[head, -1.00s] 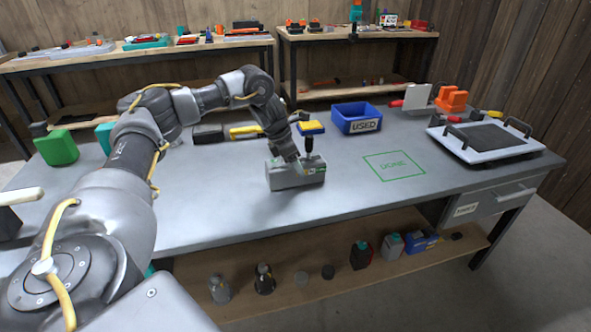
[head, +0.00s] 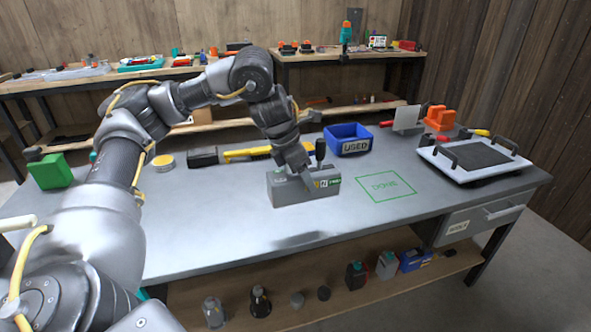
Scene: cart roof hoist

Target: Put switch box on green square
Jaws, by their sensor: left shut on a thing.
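The green square (head: 386,198) is a thin outline with lettering inside, on the tabletop just right of the box. It is bare. My right gripper is not in view.
A blue bin labelled USED (head: 348,139) stands behind the green square. A white tray with black handles (head: 474,160) is at the right end of the workbench (head: 200,235). A yellow-handled tool (head: 245,153) lies behind my left gripper. The bench front is clear.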

